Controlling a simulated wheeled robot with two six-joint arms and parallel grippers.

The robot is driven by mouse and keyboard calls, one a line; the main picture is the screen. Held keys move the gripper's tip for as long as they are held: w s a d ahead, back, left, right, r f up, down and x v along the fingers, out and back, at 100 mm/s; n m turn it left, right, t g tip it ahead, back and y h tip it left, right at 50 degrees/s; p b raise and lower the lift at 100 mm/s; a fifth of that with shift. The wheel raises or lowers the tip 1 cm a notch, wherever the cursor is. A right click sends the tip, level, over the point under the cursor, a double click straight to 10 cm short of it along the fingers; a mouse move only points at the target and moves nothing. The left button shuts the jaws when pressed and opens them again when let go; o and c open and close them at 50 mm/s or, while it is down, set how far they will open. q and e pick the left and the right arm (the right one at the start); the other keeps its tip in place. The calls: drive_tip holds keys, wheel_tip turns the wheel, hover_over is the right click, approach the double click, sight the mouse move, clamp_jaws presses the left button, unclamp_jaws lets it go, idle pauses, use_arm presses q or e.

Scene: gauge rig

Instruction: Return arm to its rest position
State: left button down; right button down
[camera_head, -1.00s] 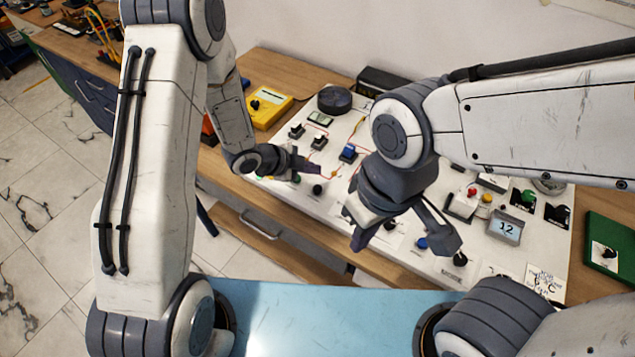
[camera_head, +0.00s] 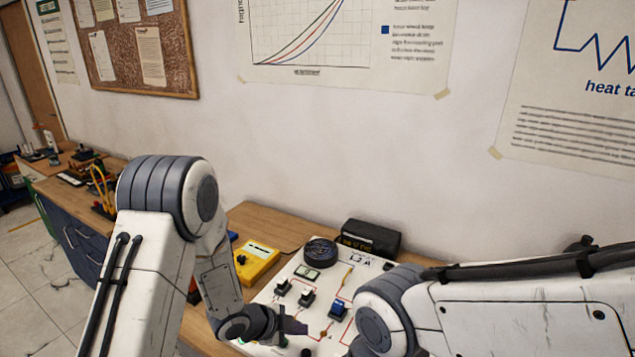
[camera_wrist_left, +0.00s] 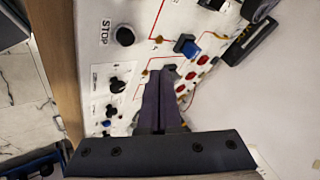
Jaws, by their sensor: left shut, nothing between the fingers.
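My left gripper (camera_head: 292,327) hangs low over the white gauge panel (camera_head: 328,283) in the head view, at the end of my left arm. In the left wrist view its two dark fingers (camera_wrist_left: 163,98) lie together, shut, with nothing between them.
A yellow meter (camera_head: 258,261) stands left of the panel on the wooden bench. A round black part (camera_head: 320,250) and a black box (camera_head: 370,238) with a display are at the back, near the wall. A black STOP knob (camera_wrist_left: 125,36) shows in the wrist view.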

use_arm(q)
drive_tip(key=s+r+n+y+b, duration=0.2)
drive_tip(key=s+r+n+y, duration=0.35)
drive_tip(key=s+r, duration=0.2)
drive_tip(key=s+r+n+g+b, duration=0.1)
drive_tip(key=s+r+n+g, duration=0.1)
drive_tip(key=s, duration=0.8)
drive_tip(key=s+r+n+g+b, duration=0.1)
drive_tip(key=s+r+n+g, duration=0.2)
drive_tip(key=s, duration=0.7)
drive_tip(key=shift+s+r+n+g, duration=0.15)
drive_tip(key=shift+r+n+g, duration=0.15)
drive_tip(key=shift+r+n, duration=0.3)
